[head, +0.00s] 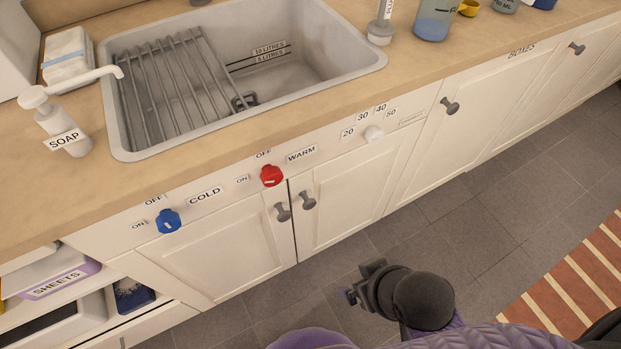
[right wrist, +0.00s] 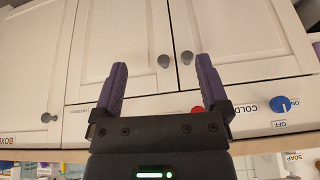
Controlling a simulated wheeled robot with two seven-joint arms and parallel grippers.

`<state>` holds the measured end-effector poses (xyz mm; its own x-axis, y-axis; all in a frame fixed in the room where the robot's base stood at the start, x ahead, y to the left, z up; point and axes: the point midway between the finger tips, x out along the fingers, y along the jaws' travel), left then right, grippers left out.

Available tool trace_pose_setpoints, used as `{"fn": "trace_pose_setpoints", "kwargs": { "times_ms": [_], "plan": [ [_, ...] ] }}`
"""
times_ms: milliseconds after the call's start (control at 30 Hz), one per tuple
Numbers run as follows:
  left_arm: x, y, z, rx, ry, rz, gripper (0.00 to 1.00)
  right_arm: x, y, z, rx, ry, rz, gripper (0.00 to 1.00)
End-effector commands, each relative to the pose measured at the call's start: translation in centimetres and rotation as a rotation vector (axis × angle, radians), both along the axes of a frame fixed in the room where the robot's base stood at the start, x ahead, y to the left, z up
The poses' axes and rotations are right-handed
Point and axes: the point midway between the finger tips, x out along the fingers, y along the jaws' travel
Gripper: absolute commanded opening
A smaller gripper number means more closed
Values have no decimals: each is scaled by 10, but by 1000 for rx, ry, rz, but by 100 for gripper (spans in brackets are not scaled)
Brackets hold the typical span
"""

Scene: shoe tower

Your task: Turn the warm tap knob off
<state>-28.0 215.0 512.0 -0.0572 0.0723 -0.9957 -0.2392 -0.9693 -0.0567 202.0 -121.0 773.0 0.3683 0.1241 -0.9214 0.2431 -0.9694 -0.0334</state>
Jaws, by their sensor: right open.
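The red warm tap knob (head: 271,176) is on the white front panel below the sink. The ON label (head: 242,180) is to its left, the OFF label (head: 263,154) above it and the WARM label (head: 301,155) to its right. A small white mark shows on its lower face; its exact setting is hard to tell. My right gripper (head: 360,281) is below and right of the knob, apart from it, over the floor. In the right wrist view its fingers (right wrist: 162,63) are open and empty; the knob (right wrist: 198,110) is partly hidden behind one finger. My left gripper is not in view.
The blue cold knob (head: 168,221) is left of the red one, and a white dial (head: 374,133) is to its right. Grey cabinet handles (head: 308,201) stick out just below the red knob. The sink (head: 300,70) is above. Floor (head: 440,230) before the cabinets is clear.

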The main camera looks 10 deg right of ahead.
Motion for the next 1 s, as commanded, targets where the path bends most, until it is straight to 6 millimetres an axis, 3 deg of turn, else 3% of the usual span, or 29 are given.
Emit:
{"fn": "trace_pose_setpoints", "kwargs": {
  "times_ms": [267,500,633,767,1000],
  "plan": [
    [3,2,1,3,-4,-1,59,59,54,-11,179,-359,94,96],
    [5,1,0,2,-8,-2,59,105,92,1,336,-815,77,96],
    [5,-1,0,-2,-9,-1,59,114,94,11,365,-1028,21,96],
    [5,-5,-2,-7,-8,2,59,119,92,14,366,-1110,-7,96],
    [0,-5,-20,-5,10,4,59,170,109,12,369,-1116,-10,96]
  ]
}}
